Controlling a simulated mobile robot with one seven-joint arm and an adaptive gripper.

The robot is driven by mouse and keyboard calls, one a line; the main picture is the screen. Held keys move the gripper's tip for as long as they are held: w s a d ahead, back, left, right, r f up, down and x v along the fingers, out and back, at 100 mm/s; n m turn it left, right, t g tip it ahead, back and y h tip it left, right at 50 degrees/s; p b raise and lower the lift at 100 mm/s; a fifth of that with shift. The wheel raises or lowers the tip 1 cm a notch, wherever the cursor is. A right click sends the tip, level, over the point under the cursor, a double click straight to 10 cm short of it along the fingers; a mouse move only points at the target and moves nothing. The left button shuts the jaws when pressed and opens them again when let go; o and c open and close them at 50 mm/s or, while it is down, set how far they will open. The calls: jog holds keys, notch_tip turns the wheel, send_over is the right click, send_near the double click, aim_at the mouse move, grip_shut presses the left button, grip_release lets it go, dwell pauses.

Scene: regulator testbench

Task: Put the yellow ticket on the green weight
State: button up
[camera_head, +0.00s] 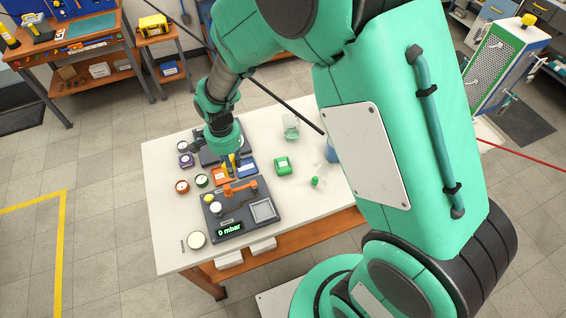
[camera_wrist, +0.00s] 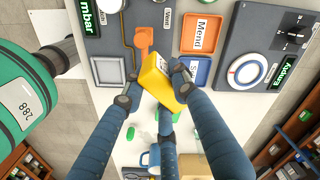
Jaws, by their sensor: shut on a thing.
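My gripper (camera_wrist: 158,88) is shut on the yellow ticket (camera_wrist: 158,84), a small yellow block with a white printed face, tilted between the fingers. In the head view the ticket (camera_head: 232,159) is a yellow sliver under my wrist, above the table near the orange and blue trays. A green block with a pale label (camera_head: 282,166) lies on the table to the right of the blue tray; it may be the green weight. A small green object (camera_head: 315,181) stands further right, and a round green-rimmed item (camera_head: 202,181) lies at the left. In the wrist view my fingers partly hide green things behind.
The orange tray (camera_head: 221,175) and blue tray (camera_head: 247,170) lie beside the dark test bench (camera_head: 240,212) with its orange lever and "0 mbar" display. Clear glassware (camera_head: 291,127) stands at the back right. White table (camera_head: 290,207) is bare right of the bench.

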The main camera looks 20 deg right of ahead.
jog(key=s+d+m+p, duration=0.1)
jog(key=s+d+m, duration=0.4)
jog(key=d, duration=0.7)
jog(key=shift+s, duration=0.85)
jog(key=s+d+m, duration=0.2)
jog(key=s+d, duration=0.1)
jog(key=s+d+m+p, duration=0.1)
jog(key=s+d+m, duration=0.1)
jog(key=s+d, duration=0.1)
jog(key=shift+s+d+f+p, duration=0.1)
jog(key=shift+s+d+p, duration=0.2)
jog(key=shift+s, duration=0.15)
jog(key=shift+c, duration=0.2)
notch_tip(320, 180, down, 4)
jog(key=shift+o, duration=0.2)
jog(key=shift+f, duration=0.55)
jog(key=shift+w, duration=0.1)
send_over(284, 166)
jog(key=shift+w+f, duration=0.2)
jog(key=shift+f, duration=0.55)
jog(key=shift+c, duration=0.2)
